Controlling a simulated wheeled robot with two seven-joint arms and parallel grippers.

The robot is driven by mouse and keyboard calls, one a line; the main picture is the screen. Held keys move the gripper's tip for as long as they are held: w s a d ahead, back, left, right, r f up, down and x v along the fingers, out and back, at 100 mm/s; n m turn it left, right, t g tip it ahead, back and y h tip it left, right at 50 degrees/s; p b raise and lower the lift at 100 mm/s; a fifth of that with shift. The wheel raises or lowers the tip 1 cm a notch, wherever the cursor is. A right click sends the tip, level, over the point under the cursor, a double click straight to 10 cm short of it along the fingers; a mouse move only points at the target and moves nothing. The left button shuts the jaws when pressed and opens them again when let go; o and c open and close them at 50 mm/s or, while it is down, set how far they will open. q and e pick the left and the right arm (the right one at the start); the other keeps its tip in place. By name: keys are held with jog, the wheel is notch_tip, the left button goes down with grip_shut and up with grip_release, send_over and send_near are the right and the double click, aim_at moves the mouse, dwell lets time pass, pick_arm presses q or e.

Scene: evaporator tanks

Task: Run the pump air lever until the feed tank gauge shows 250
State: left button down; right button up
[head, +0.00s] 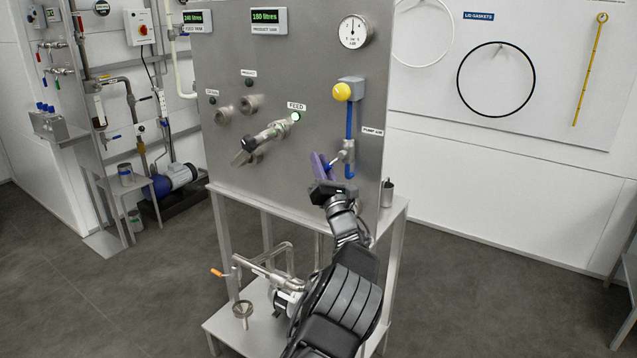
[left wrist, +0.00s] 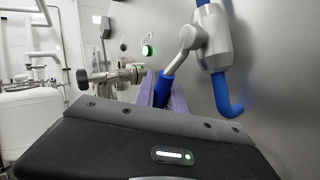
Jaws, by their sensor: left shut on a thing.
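My left gripper (head: 321,168) has purple fingers and is at the pump air valve on the grey panel. The pump air lever, a short metal arm with a blue grip (left wrist: 163,88), points down and left from the valve body (left wrist: 213,40). The purple fingers (left wrist: 160,92) are shut around the blue grip, which they partly hide. The feed tank gauge (head: 198,17) is a green digital display at the panel's upper left and appears to read 240 litres. My right gripper is not in view.
The product display (head: 268,18) reads about 180 litres. A yellow knob (head: 342,92) and blue hose (head: 349,120) sit above the valve. A FEED valve (head: 265,137) projects from the panel left of my gripper. A metal cup (head: 387,192) stands at right.

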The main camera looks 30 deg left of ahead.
pick_arm(q)
jog(key=shift+a+r+m+t+b, duration=0.2)
jog(key=shift+r+m+t+b, duration=0.3)
jog(key=shift+m+t, duration=0.35)
jog(key=c, duration=1.4)
grip_release()
jog(key=shift+y, duration=0.3)
jog(key=shift+b+v, duration=0.6)
jog(key=shift+v, duration=3.3)
jog(key=shift+r, duration=0.1)
dwell(1.1)
